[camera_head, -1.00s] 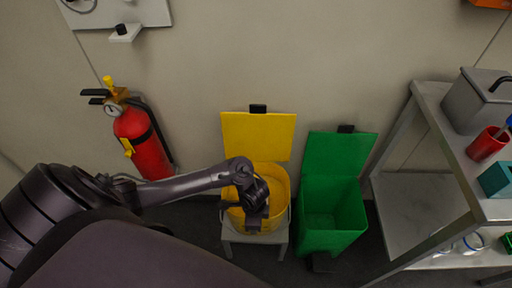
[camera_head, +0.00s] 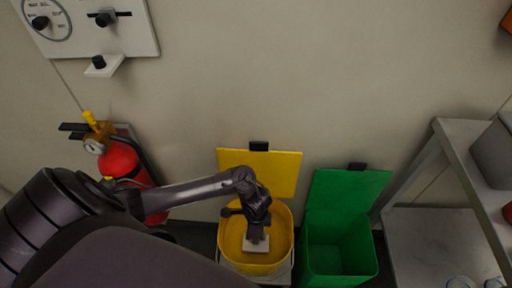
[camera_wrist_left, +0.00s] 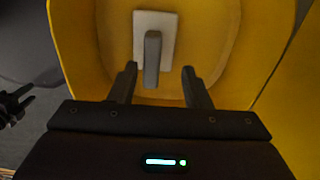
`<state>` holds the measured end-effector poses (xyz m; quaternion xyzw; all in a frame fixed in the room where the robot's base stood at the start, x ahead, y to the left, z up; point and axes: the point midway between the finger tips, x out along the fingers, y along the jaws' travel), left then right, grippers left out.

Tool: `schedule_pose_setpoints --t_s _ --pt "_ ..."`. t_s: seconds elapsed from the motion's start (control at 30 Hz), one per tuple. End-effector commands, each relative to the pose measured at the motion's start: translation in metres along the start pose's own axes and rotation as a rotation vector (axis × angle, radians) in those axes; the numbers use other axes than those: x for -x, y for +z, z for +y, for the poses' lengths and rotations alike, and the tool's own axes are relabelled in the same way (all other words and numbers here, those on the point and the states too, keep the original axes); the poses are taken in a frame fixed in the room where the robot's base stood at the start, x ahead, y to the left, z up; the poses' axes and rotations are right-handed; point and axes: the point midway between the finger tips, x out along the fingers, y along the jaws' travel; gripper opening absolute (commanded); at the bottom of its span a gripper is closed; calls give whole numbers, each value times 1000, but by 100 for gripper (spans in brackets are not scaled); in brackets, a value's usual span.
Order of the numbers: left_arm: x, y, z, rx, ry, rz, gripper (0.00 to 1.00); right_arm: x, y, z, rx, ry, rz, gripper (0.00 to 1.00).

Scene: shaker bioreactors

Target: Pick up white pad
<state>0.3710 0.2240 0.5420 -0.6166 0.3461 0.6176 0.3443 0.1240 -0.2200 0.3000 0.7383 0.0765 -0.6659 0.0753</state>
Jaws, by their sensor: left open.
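The white pad (camera_head: 262,245) lies inside the yellow bin (camera_head: 227,235). In the left wrist view the pad (camera_wrist_left: 168,24) is a pale rectangle with a grey upright handle (camera_wrist_left: 153,55) on it, inside the yellow bin (camera_wrist_left: 75,45). My left gripper (camera_head: 256,236) reaches down into the bin over the pad. In the left wrist view my left gripper (camera_wrist_left: 161,82) is open, and the handle stands between and just beyond its fingertips, with a gap on both sides.
The yellow bin's lid (camera_head: 275,172) stands open against the wall. A green bin (camera_head: 335,240) with a raised lid is close on the right. A metal shelf (camera_head: 465,165) stands further right. A red fire extinguisher (camera_head: 120,160) hangs at left, behind my arm.

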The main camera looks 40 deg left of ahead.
Motion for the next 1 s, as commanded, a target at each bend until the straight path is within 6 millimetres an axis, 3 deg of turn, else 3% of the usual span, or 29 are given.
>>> schedule_pose_setpoints --t_s 0.13,0.4,0.7,1.0 --pt "-20 1 3 -1 2 -1 44 -5 4 8 -1 10 -14 43" --pt "-58 2 7 1 0 -1 44 -6 -31 8 -5 11 7 43" --pt "-62 2 7 -1 -1 0 44 -4 -38 7 -6 9 9 43" --pt "-62 2 7 -1 -1 0 7 -4 -38 7 -6 9 10 43"
